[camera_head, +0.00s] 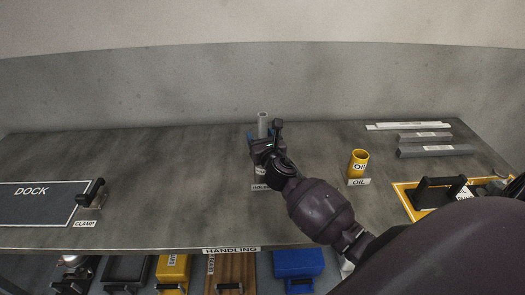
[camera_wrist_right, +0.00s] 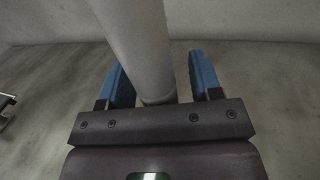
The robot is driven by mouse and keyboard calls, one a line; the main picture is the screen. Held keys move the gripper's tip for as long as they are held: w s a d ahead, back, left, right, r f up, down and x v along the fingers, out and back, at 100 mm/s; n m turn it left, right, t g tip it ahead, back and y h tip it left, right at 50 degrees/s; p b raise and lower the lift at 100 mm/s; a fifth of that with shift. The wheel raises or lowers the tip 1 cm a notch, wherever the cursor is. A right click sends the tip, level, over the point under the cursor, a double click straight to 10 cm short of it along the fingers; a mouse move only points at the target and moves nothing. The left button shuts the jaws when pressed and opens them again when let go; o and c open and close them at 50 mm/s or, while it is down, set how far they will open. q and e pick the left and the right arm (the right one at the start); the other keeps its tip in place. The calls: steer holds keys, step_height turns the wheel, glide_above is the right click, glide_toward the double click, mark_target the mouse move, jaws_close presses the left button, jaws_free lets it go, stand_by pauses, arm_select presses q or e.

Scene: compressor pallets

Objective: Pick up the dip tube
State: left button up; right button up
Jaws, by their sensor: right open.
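The dip tube (camera_head: 262,122) looks like a grey upright tube standing on the bench, near the middle of the head view. It also fills the top of the right wrist view (camera_wrist_right: 140,40), rising between the two blue fingers. My right gripper (camera_head: 264,137) is at the tube, its open fingers (camera_wrist_right: 160,80) on either side, with a visible gap to the right finger. The tube's lower part and the stand under it are mostly hidden behind the gripper in the head view. My left gripper is in neither view.
A yellow oil cup (camera_head: 358,163) stands right of my right forearm. Grey bars (camera_head: 436,151) lie at the back right. A yellow-edged tray (camera_head: 408,197) with a black handle is at the right. The dock plate (camera_head: 35,205) and clamp (camera_head: 92,200) are at the left. The bench's left middle is clear.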

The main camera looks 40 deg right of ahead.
jaws_close()
stand_by(0.3)
steer(key=shift+r, duration=0.15)
